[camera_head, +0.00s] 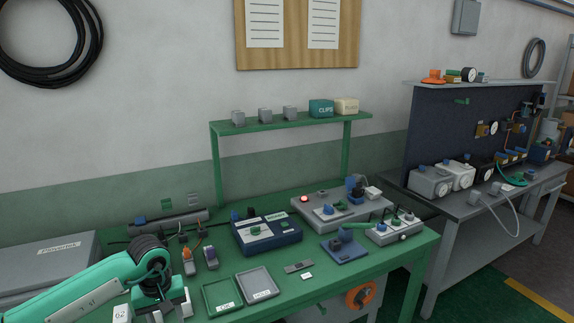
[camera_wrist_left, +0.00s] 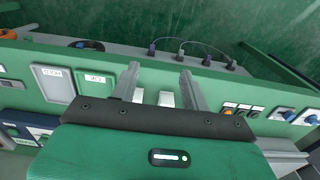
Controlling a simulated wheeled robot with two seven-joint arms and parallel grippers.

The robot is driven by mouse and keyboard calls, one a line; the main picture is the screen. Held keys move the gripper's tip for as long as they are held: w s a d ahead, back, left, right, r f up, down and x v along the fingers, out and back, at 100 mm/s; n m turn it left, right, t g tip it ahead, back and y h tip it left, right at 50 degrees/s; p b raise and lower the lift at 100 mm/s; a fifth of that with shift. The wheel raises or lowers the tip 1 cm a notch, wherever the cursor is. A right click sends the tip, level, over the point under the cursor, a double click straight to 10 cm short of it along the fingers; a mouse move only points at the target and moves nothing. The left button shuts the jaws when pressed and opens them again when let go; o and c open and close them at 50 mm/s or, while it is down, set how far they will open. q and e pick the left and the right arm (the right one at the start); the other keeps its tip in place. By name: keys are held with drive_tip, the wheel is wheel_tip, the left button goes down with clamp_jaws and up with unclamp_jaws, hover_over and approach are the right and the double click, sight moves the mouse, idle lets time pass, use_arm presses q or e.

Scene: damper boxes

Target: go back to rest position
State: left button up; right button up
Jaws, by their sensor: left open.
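My left arm (camera_head: 95,283) reaches in from the lower left over the green workbench (camera_head: 345,283). My left gripper (camera_head: 166,312) is low at the bench's front left, left of the green tray (camera_head: 222,292), and its fingertips are partly cut off by the frame's lower edge. In the left wrist view the two fingers of the gripper (camera_wrist_left: 160,85) stand apart, with small pale blocks beyond the gap and nothing seen gripped. My right gripper is in neither view.
A grey tray (camera_head: 257,284) sits beside the green one. Behind are a blue device (camera_head: 266,233), a grey panel with a red light (camera_head: 340,209) and a switch box (camera_head: 394,231). A grey case (camera_head: 48,262) lies at left.

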use_arm(q)
drive_tip(key=d+f+n+h, duration=1.2)
drive_tip(key=d+f+n, duration=0.1)
drive_tip(key=d+n, duration=0.25)
drive_tip(key=s+a+f+n+t+y, duration=0.15)
drive_tip(key=f+n+t, duration=0.25)
drive_tip(key=f+n, duration=0.4)
drive_tip(key=a+f+n+t+y, duration=0.1)
drive_tip(key=a+f+n+t, duration=0.2)
drive_tip(key=f+n, duration=0.45)
drive_tip(key=s+a+f+n+t+y, duration=0.15)
drive_tip(key=f+n+t, duration=0.35)
drive_tip(key=n, duration=0.5)
drive_tip(key=s+a+f+n+g+y, duration=0.2)
drive_tip(key=s+a+f+n+y, duration=0.15)
drive_tip(key=s+f+n, duration=0.55)
drive_tip(key=s+a+f+n+g+y, duration=0.35)
drive_tip(key=s+f+n, duration=0.25)
drive_tip(key=s+f, duration=0.65)
drive_tip(key=s+f+n+g, duration=0.2)
drive_tip(key=s+f+n, duration=0.2)
drive_tip(key=s, duration=0.9)
drive_tip(key=s+f+n+g+y, duration=0.1)
drive_tip(key=s+f+n+g, duration=0.2)
drive_tip(key=s, duration=1.1)
drive_tip(key=shift+f+n, duration=0.45)
drive_tip(key=shift+n, duration=0.25)
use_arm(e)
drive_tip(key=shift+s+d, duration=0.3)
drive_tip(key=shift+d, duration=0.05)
